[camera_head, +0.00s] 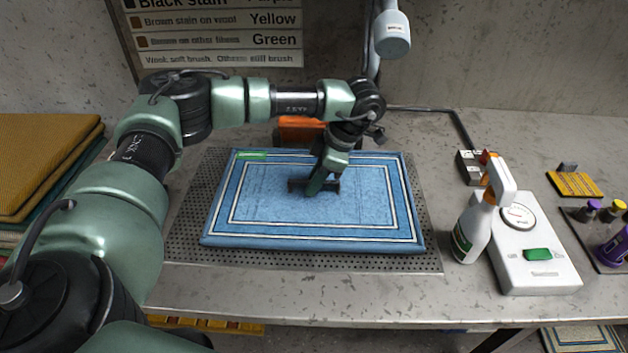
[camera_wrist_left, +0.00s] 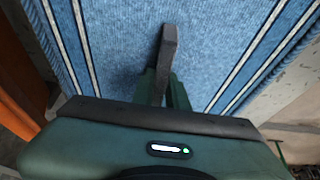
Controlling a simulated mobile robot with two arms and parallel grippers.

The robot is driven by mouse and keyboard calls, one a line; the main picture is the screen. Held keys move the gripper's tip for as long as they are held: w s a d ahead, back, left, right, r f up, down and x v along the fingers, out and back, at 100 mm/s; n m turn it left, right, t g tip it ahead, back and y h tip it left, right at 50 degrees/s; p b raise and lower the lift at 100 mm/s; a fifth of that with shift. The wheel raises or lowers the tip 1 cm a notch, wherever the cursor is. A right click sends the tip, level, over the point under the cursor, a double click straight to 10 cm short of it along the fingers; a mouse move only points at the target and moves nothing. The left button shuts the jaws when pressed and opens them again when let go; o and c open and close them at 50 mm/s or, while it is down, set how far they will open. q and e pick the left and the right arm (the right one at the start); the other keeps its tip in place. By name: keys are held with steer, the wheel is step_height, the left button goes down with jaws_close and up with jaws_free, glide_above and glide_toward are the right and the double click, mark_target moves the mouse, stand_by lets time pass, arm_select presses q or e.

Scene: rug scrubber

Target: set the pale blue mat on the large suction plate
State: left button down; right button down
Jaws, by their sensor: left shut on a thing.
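The pale blue mat (camera_head: 380,215), with white and dark blue border lines, lies flat over the large perforated suction plate (camera_head: 190,215). Bare plate shows along its left, front and right sides. I cannot tell whether its whole underside touches the plate. My left gripper (camera_head: 314,187) is above the middle of the mat, shut on a short dark bar (camera_head: 297,184) like a handle there. How the bar joins the mat is hidden. My right gripper is not in view.
A spray bottle (camera_head: 475,225) and a white box with a dial (camera_head: 535,260) stand close to the plate's right. An orange thing (camera_head: 300,130) is behind the mat. Folded rugs (camera_head: 40,165) are stacked at the left. The counter's front strip is clear.

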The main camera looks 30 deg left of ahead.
arm_select(q)
steer(key=shift+f+b, duration=0.3)
steer(key=shift+f, duration=0.15)
stand_by(0.7)
steer(key=c, duration=1.3)
jaws_free()
steer(key=b+v, duration=0.1)
steer(key=v, duration=0.6)
steer(key=shift+w+d+r, duration=0.1)
steer(key=shift+d+r, duration=0.05)
steer(key=shift+r, duration=0.25)
